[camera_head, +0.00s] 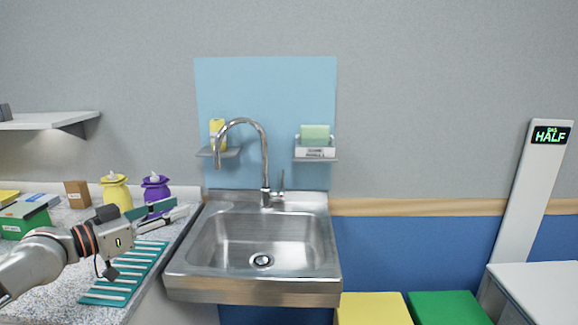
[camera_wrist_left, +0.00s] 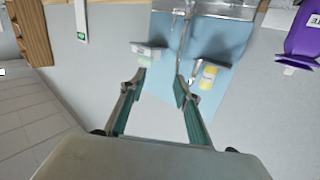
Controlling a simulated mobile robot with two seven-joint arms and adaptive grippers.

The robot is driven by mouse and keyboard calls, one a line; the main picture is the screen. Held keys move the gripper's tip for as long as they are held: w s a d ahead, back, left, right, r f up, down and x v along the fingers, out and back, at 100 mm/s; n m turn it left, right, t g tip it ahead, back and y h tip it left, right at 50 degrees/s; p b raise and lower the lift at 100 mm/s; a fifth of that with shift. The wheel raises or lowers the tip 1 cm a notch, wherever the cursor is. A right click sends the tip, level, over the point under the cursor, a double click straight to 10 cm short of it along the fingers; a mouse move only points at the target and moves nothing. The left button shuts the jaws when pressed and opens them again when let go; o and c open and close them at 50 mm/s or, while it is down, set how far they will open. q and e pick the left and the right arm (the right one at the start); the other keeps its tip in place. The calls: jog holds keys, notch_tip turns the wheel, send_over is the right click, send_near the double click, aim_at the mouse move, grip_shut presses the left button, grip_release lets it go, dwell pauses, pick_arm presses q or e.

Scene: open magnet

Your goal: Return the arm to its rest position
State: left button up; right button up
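My left arm comes in from the left in the head view, over the speckled counter (camera_head: 60,300). My left gripper (camera_head: 180,208) points right towards the sink, above the teal ribbed mat (camera_head: 125,273) and in front of the purple jar. In the left wrist view its two teal-padded fingers (camera_wrist_left: 160,80) stand apart with nothing between them. The gripper is open and empty. My right gripper shows in neither view.
A steel sink (camera_head: 180,281) with a tall faucet (camera_head: 265,160) lies right of the gripper. A yellow jar (camera_head: 115,195), purple jar (camera_head: 155,190) and green box (camera_head: 24,221) stand on the counter. A wall shelf (camera_head: 50,121) hangs above left.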

pick_arm(q)
jog(key=s+d+f+m+g+y, duration=0.1)
jog(key=s+d+f, duration=0.25)
jog(key=f, duration=0.45)
jog(key=s+d+f+m+g+y, duration=0.1)
jog(key=s+d+f+y, duration=0.15)
jog(key=s+f, duration=0.4)
jog(key=s+d+f+m+g+y, duration=0.15)
jog(key=d+f, duration=0.25)
jog(key=f, duration=0.6)
jog(key=s+a+f+n+g+y, duration=0.2)
jog(key=s+a+f+y, duration=0.3)
jog(key=s+a, duration=0.55)
jog(key=s+a+f+n+g+y, duration=0.25)
jog(key=s+a+f+y, duration=0.3)
jog(key=s+a, duration=0.45)
jog(key=d+f+n+t+h, duration=0.3)
jog(key=d+f+h, duration=0.4)
jog(key=d+f, duration=0.6)
jog(key=d+t, duration=0.1)
jog(key=d, duration=0.3)
jog(key=shift+w+d+f+t, duration=0.15)
jog(key=shift+w+t, duration=0.1)
jog(key=shift+t, duration=0.15)
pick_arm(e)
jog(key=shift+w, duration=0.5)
